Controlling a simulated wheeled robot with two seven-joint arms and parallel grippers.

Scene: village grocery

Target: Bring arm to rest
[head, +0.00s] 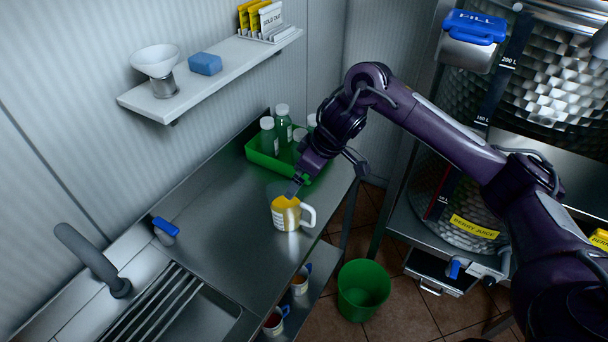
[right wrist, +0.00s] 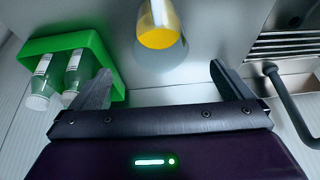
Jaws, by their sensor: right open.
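My right gripper (head: 322,177) reaches in from the right over the metal counter (head: 205,215). It is open and nothing shows between its fingers (right wrist: 160,72). A white and yellow mug (head: 286,216) stands upright on the counter, its handle to the right. In the head view one finger overlaps the mug's top edge; I cannot tell whether they touch. In the right wrist view the mug (right wrist: 160,28) lies ahead of the fingertips, apart from them. My left gripper is not in view.
A green tray (head: 259,158) with several bottles stands close behind the gripper. A wall shelf (head: 225,72) holds a white funnel-like item and a blue sponge. A sink and tap (head: 95,262) are at the left. A green bin (head: 363,290) and steel tanks (head: 545,85) are at the right.

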